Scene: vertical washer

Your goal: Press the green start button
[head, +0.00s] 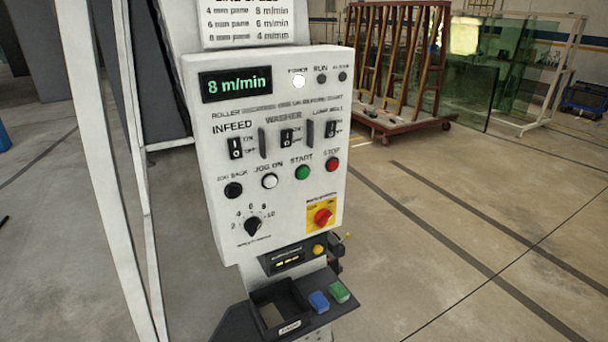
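The green start button (302,172) is on the front of the white control panel (215,190), under the label START. The red stop button (332,164) is to its right, and the white jog on button (269,181) is to its left. The display (236,84) reads 8 m/min. The power lamp (298,81) is lit white, while the run lamp (321,79) looks dark. Neither of my grippers shows in the head view, and nothing covers the start button.
A white post (100,170) stands at the left. A rusty rack (398,70) stands behind.

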